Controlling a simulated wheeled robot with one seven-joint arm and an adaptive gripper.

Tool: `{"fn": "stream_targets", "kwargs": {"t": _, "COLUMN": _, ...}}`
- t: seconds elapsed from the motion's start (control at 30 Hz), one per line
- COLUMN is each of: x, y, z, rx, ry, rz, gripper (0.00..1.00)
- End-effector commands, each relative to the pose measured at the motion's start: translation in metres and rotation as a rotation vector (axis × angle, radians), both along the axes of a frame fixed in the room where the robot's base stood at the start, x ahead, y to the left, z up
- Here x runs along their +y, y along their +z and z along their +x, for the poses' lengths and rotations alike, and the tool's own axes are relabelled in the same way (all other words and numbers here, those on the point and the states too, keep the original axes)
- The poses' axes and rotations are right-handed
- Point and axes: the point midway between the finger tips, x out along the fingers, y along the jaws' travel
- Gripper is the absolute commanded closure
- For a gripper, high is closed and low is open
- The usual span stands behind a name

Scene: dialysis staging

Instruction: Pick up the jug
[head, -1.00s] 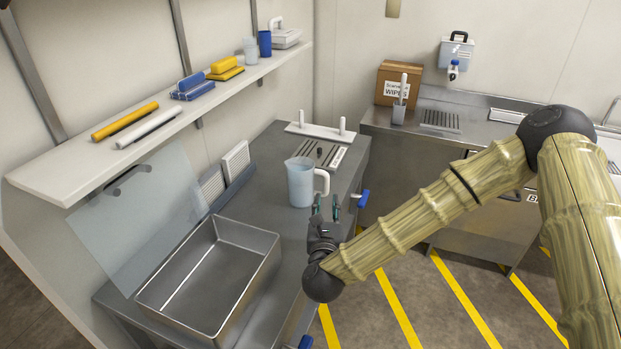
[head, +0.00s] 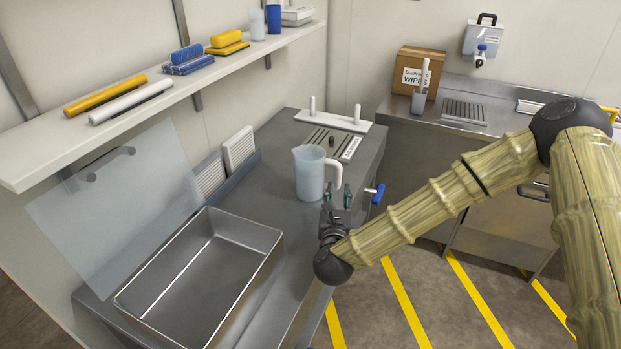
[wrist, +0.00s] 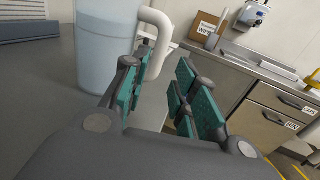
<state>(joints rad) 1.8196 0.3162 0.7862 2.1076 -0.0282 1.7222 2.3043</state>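The jug (head: 309,175) is translucent pale blue with a white handle on its right side. It stands upright on the steel counter (head: 262,190), behind the steel basin. My gripper (head: 336,196) is at the counter's right edge, just in front of the jug's handle. In the wrist view, my gripper (wrist: 164,95) has its teal-padded fingers spread apart, and nothing is clamped between them. The jug (wrist: 107,45) is beyond the left finger there, and its white handle (wrist: 160,35) curves toward the gap between the fingers. Whether the handle touches a finger I cannot tell.
An empty steel basin (head: 205,280) stands at the counter's front left. A clear panel (head: 115,205) leans behind it. A white rack with pegs (head: 333,121) is behind the jug. A blue lever (head: 376,193) sticks out at the right edge. A shelf (head: 150,105) runs above left.

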Motion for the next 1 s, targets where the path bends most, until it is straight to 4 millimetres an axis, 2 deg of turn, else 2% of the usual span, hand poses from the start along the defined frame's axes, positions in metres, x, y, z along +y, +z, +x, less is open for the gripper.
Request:
{"fn": "stream_targets", "kwargs": {"t": 0.1, "x": -0.002, "y": 0.002, "z": 0.016, "rx": -0.001, "ry": -0.003, "rz": -0.002, "gripper": 0.72}}
{"fn": "stream_targets", "kwargs": {"t": 0.43, "x": 0.001, "y": 0.003, "z": 0.038, "rx": -0.001, "ry": 0.000, "rz": -0.002, "gripper": 0.72}}
{"fn": "stream_targets", "kwargs": {"t": 0.7, "x": 0.005, "y": 0.003, "z": 0.072, "rx": -0.001, "ry": 0.002, "rz": -0.001, "gripper": 0.72}}
{"fn": "stream_targets", "kwargs": {"t": 1.0, "x": 0.004, "y": 0.001, "z": 0.079, "rx": 0.001, "ry": 0.003, "rz": -0.001, "gripper": 0.72}}
